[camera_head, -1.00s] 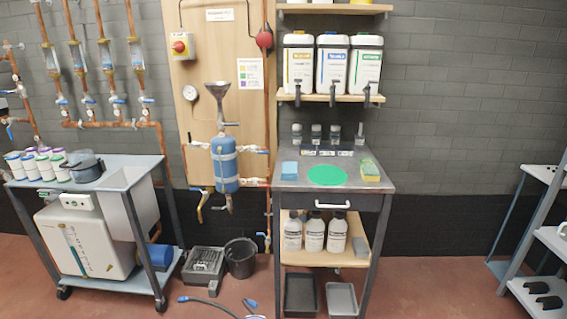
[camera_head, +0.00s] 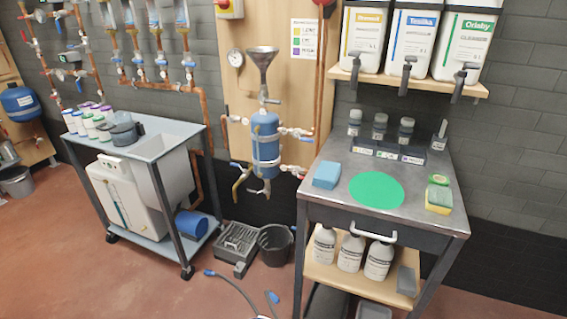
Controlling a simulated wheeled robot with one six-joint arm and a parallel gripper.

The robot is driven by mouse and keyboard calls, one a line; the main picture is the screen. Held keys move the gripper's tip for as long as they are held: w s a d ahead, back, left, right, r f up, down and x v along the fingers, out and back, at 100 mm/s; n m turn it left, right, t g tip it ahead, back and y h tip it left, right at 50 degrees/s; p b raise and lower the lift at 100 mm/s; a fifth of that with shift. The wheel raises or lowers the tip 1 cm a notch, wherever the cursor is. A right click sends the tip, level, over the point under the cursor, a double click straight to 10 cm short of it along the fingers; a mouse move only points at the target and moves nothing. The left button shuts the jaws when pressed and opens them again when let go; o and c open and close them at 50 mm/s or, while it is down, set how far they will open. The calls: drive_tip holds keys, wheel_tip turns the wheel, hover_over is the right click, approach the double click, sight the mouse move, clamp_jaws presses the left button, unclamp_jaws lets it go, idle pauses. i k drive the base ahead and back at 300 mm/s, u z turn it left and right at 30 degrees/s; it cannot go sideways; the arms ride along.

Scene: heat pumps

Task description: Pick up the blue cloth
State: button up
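A small folded blue cloth (camera_head: 327,174) lies at the left of the grey metal worktop (camera_head: 330,200) of the workbench. It is left of a flat green disc (camera_head: 376,190), with a narrow gap between them. Nothing covers the cloth. My gripper is not in view.
A yellow and green sponge (camera_head: 438,199) lies at the worktop's right, with several small bottles (camera_head: 380,127) along its back. Large jugs (camera_head: 409,40) stand on a shelf above. A blue vessel with a funnel (camera_head: 265,145) is left. Hoses (camera_head: 240,288) and a bucket (camera_head: 275,244) are on the floor.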

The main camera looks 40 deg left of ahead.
sight(327, 174)
drive_tip(key=u, duration=1.1)
drive_tip(key=i, duration=0.95)
drive_tip(key=u, duration=1.15)
